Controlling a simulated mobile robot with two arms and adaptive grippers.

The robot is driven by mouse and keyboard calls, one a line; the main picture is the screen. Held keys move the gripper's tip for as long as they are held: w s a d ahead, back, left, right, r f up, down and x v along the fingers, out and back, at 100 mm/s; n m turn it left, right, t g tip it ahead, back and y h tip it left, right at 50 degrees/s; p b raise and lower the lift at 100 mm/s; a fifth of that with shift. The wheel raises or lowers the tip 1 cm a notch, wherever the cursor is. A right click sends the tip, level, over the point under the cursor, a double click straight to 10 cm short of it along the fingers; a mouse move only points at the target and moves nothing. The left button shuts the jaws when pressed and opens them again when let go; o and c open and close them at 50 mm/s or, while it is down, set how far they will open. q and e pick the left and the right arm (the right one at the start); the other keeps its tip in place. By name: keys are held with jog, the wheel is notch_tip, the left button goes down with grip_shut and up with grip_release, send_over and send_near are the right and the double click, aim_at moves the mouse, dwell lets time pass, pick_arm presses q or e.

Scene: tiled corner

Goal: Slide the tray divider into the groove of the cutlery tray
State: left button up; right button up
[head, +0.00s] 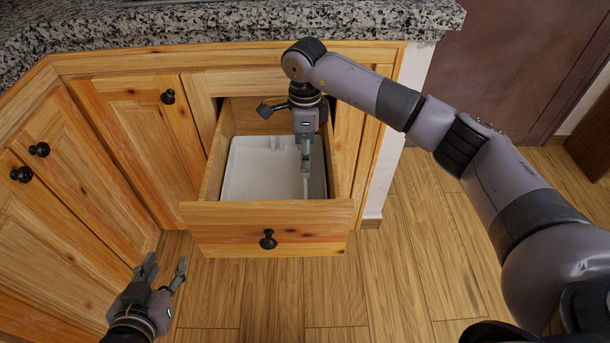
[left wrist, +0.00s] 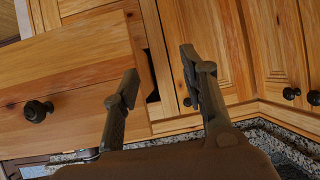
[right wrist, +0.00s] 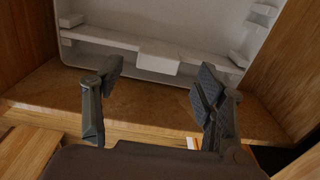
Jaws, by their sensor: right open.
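The white cutlery tray (head: 255,170) lies inside the open drawer, and part of it shows in the right wrist view (right wrist: 205,28). A pale strip with a small tab, apparently the tray divider (right wrist: 155,57), runs along one side of the tray; I cannot tell whether it sits in a groove. My right gripper (head: 305,168) points down over the right part of the tray, hiding some of it. Its fingers (right wrist: 160,88) are open with nothing between them, and the tab shows beyond the gap. My left gripper (head: 166,270) is open and empty, low in front of the cabinets.
The wooden drawer (head: 225,212) has a dark knob (head: 268,239), and its walls stand close around the tray. A granite counter (head: 200,22) overhangs behind. Cabinet doors with knobs (head: 39,149) stand at left. The wooden floor (head: 400,270) is clear at right.

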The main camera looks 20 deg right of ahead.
notch_tip(320, 180, down, 4)
jog(key=shift+s+r+b, duration=0.1)
jog(key=shift+r+b, duration=0.1)
jog(key=shift+b, duration=0.25)
jog(key=shift+f, duration=0.35)
pick_arm(q)
jog(key=w+r+t, duration=0.1)
jog(key=d+r+t, duration=0.1)
jog(key=r, duration=0.1)
jog(key=w+r+t+h, duration=0.1)
jog(key=r, duration=0.1)
jog(key=shift+w+d, duration=0.2)
jog(key=shift+w, duration=0.15)
pick_arm(e)
jog(key=shift+c, duration=0.4)
pick_arm(q)
jog(key=shift+f, duration=0.1)
pick_arm(e)
jog(key=c, duration=1.2)
